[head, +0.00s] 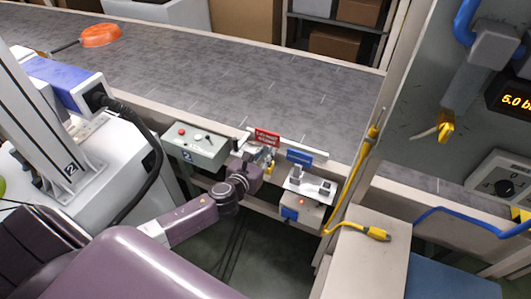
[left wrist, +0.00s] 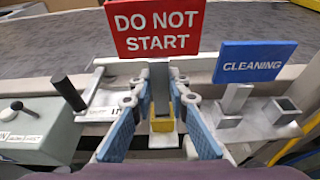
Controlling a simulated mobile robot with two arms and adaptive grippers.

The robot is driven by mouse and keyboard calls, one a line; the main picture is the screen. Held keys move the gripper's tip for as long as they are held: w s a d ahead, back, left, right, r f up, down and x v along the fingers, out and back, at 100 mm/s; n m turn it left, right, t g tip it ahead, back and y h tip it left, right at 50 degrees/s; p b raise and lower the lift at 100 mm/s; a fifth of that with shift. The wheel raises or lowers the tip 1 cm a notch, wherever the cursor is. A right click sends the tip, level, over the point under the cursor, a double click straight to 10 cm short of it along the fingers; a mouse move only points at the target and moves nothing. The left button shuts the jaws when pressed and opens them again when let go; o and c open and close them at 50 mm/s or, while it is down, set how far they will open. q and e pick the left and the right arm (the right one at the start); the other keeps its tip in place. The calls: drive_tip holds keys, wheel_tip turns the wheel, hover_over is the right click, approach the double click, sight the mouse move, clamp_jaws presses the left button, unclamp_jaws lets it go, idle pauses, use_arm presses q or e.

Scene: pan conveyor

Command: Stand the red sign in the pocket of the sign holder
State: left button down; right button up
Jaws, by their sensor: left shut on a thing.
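The red sign (left wrist: 155,28) reads DO NOT START and stands upright ahead of my left gripper (left wrist: 161,80) in the left wrist view. It also shows in the head view (head: 267,137), just above the left gripper (head: 266,160). A yellow block (left wrist: 161,124) shows between the fingers. The sign holder (left wrist: 257,122) is right of the gripper, with square metal pockets on a pale plate; it shows in the head view too (head: 310,186). My right gripper is not in view.
A blue CLEANING sign (left wrist: 249,62) stands at the holder; I cannot tell how it is seated. A grey control box (head: 196,147) is left of the gripper. The grey conveyor (head: 220,80) carries an orange pan (head: 101,35). A yellow cable (head: 350,190) hangs to the right.

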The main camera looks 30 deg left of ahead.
use_arm(q)
drive_tip(key=shift+f+b, duration=1.7)
drive_tip(key=shift+f, duration=0.4)
drive_tip(key=c, duration=1.8)
unclamp_jaws()
drive_tip(key=shift+o, duration=0.2)
drive_tip(key=v, duration=1.2)
